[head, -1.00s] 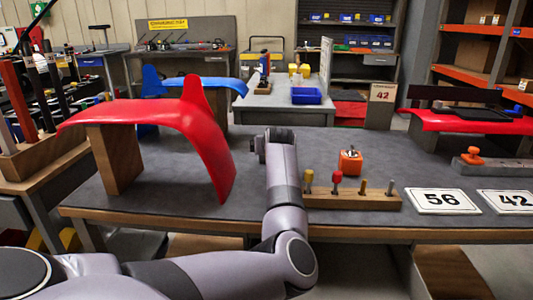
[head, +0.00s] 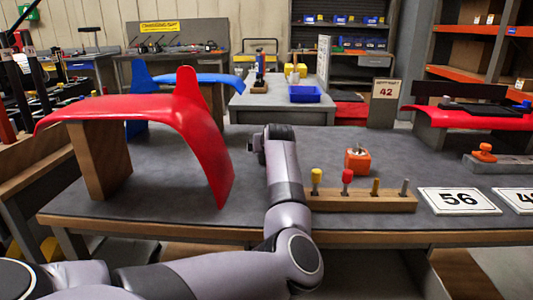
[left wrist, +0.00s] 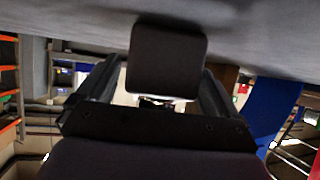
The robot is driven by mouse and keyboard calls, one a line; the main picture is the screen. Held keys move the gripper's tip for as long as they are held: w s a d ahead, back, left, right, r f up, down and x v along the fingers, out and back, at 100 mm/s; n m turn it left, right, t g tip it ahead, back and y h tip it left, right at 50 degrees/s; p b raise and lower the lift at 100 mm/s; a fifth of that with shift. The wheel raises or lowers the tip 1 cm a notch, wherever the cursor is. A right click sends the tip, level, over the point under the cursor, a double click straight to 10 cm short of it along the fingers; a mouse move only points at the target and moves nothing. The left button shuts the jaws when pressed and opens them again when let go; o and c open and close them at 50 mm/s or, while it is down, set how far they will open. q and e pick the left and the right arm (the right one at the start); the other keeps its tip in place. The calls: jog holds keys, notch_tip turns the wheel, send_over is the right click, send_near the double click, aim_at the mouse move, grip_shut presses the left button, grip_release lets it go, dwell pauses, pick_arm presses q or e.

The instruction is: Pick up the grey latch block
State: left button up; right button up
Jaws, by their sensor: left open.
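A dark, round-cornered block (left wrist: 167,58) shows between the two fingers of my left gripper (left wrist: 158,75) in the left wrist view. It lies against the grey table top, which is upside down there. I cannot tell whether it is the grey latch block or touches the fingers. The left gripper is open. In the head view my left arm reaches over the bench and its hand hides the fingers. A low grey block with an orange knob (head: 485,152) sits at the bench's right. My right gripper is not in view.
On the bench (head: 240,215) a red fender (head: 205,140) stands on a wooden support at left. A wooden strip with several pegs (head: 395,200), an orange block (head: 357,160) and a "56" card (head: 458,201) lie right of my arm. Behind is another table with a blue tray (head: 304,94).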

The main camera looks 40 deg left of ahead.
pick_arm(q)
jog(key=c, duration=1.1)
jog(key=shift+r, duration=0.1)
jog(key=shift+c, duration=0.4)
